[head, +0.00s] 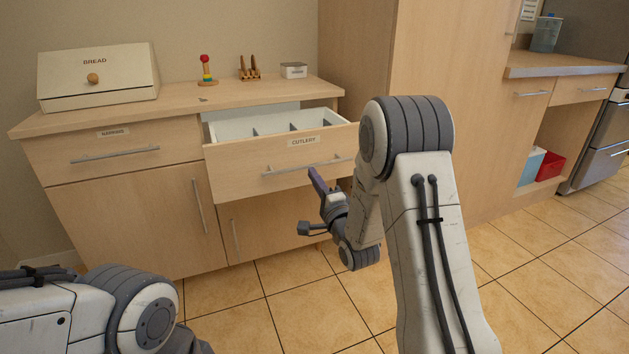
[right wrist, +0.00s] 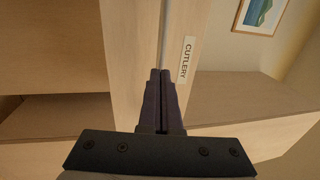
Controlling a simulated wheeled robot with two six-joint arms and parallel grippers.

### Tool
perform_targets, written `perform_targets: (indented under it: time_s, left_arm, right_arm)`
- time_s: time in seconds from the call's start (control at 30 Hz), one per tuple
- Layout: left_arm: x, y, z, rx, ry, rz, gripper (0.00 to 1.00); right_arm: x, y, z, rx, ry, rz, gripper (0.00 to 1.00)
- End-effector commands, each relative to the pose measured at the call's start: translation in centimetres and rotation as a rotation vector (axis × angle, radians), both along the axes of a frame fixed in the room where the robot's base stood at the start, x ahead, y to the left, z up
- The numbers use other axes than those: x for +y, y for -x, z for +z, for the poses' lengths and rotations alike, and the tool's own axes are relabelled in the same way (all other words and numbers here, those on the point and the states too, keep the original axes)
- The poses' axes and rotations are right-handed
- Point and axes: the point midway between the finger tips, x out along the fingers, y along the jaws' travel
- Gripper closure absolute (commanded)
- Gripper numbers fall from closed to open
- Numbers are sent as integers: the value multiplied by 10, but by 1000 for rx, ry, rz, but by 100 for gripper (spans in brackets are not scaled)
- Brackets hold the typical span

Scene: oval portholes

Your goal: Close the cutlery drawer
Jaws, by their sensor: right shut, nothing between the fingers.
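The cutlery drawer (head: 240,175) is pulled out from the counter cabinet, and its white inside with grey dividers shows from above. Its wooden front carries a CUTLERY label (head: 303,141) and a bar handle (head: 290,168). My right gripper (head: 314,172) is shut and empty, just in front of the drawer front near the handle. In the right wrist view, the shut fingertips (right wrist: 160,74) point at the drawer front beside the label (right wrist: 186,60), in line with the handle (right wrist: 163,35). I cannot tell whether they touch. My left gripper is out of view; only part of that arm shows.
A shut drawer (head: 115,150) with its own handle is to the left, above a cabinet door (head: 140,220). The countertop holds a bread box (head: 97,80), a stacking toy (head: 207,72), a small rack (head: 249,70) and a box (head: 293,70). A tall cabinet (head: 357,60) stands right of the drawer.

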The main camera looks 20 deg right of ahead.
Motion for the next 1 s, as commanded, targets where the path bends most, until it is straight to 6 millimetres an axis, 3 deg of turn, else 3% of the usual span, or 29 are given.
perform_targets:
  time_s: [0.3,0.63,0.77,1.0]
  left_arm:
    - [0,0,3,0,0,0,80]
    - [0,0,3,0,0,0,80]
    - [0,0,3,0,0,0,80]
    - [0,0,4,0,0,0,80]
  right_arm:
    - [-18,1,2,0,0,-22,100]
    - [-17,-3,2,0,0,-21,100]
    - [-7,-18,2,-1,0,-10,100]
    - [7,-70,2,-2,2,4,100]
